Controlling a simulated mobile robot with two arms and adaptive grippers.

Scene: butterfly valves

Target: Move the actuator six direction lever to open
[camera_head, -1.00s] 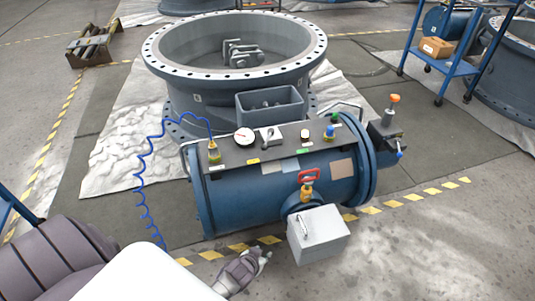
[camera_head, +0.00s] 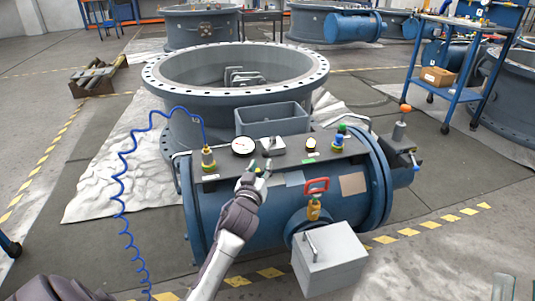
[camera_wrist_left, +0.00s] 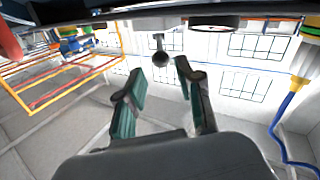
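The blue actuator cylinder (camera_head: 270,215) lies in front of the large valve, with a dark control panel along its top. The direction lever's grey block (camera_head: 272,146) sits on this panel, right of the round gauge (camera_head: 243,146). My left gripper (camera_head: 258,167) is at the panel's front edge, just below the block. In the left wrist view my left gripper (camera_wrist_left: 163,92) is open, its two green-padded fingers apart. A dark round knob on a stem (camera_wrist_left: 160,59) shows beyond and between the fingertips, with nothing gripped. A blurred grey part at the bottom right may be my right gripper (camera_head: 502,287).
A yellow fitting (camera_head: 208,159) with a coiled blue hose (camera_head: 122,180) stands at the panel's left. A red-handled valve (camera_head: 316,187) and a light grey box (camera_head: 329,259) are in front of the cylinder. A green-and-blue knob (camera_head: 339,137) is at the panel's right.

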